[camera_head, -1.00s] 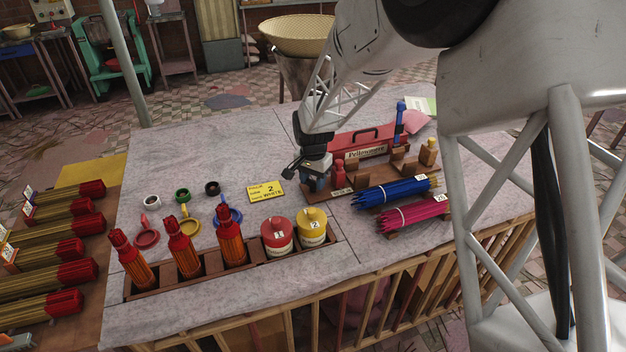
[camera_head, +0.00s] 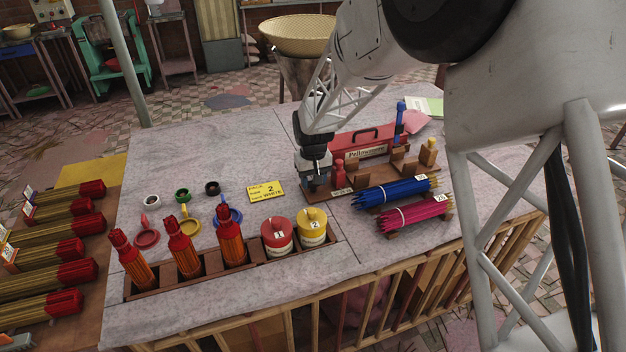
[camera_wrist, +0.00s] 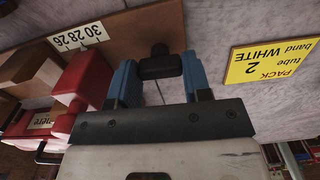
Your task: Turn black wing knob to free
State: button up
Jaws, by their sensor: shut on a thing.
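The black wing knob (camera_wrist: 160,66) shows in the wrist view at the edge of a brown wooden base (camera_wrist: 130,32). The blue fingers of my gripper (camera_wrist: 158,76) are on either side of it, shut on it. In the head view my gripper (camera_head: 318,184) points down at the left end of the wooden base (camera_head: 343,190), and the knob is hidden behind it. A white label (camera_wrist: 77,38) with the numbers 30, 28 and 26 lies on the base beside the knob.
A red box with a handle (camera_head: 362,141) and a red post (camera_head: 338,172) stand close to my gripper. Blue (camera_head: 390,192) and pink (camera_head: 415,211) stick bundles lie to the right. A yellow card (camera_head: 266,191) lies left, with clear table around it.

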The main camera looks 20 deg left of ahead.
jog(key=shift+n, duration=0.3)
jog(key=o, duration=0.9)
jog(key=shift+r, duration=0.2)
jog(key=shift+r, duration=3.75)
